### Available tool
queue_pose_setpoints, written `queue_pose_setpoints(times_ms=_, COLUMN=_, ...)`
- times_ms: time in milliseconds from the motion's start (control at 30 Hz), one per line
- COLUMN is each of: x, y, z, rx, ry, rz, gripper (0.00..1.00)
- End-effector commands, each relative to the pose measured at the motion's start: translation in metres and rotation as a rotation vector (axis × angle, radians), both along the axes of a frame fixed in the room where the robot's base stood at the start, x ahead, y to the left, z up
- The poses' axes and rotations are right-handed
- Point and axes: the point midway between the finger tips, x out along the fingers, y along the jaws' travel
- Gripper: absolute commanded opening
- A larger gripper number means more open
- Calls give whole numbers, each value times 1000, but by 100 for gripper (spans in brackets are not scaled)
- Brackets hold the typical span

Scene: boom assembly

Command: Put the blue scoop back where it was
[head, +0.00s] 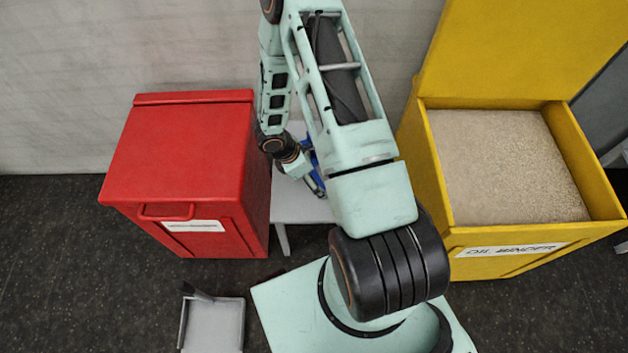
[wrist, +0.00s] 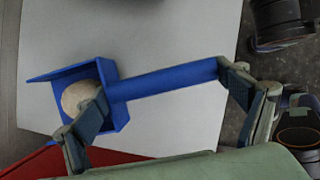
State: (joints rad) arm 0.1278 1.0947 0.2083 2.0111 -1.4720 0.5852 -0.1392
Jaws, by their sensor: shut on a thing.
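The blue scoop (wrist: 165,80) lies across the wrist view, its box-shaped bowl at left and its straight handle running right. A rounded beige lump shows inside the bowl. My gripper (wrist: 168,98) is shut on the scoop with its fingers wide apart, one at the bowl and one near the handle's far end. In the head view, my gripper (head: 318,186) is low behind my arm, and only a small part of the scoop (head: 308,155) shows. The white table (head: 298,208) is below the scoop; whether they touch I cannot tell.
A closed red bin (head: 180,150) stands left of the table, and its red edge (wrist: 100,157) shows in the wrist view. An open yellow oil binder box (head: 435,185) full of beige granules stands at right. A grey dustpan-like tray (head: 213,325) lies on the floor in front.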

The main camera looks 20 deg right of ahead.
Motion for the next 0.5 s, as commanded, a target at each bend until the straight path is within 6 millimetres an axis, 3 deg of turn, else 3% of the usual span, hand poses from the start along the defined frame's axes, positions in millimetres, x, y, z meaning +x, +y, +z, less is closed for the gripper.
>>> queue_pose_setpoints(times_ms=133, x=7, y=-3, z=-9, rx=0, ry=-1, rz=-3, gripper=55)
queue_pose_setpoints(times_ms=300, x=5, y=-3, z=-35, rx=0, ry=1, rz=0, gripper=55)
queue_pose_setpoints(times_ms=500, x=6, y=-3, z=-37, rx=-1, ry=-1, rz=-1, gripper=55)
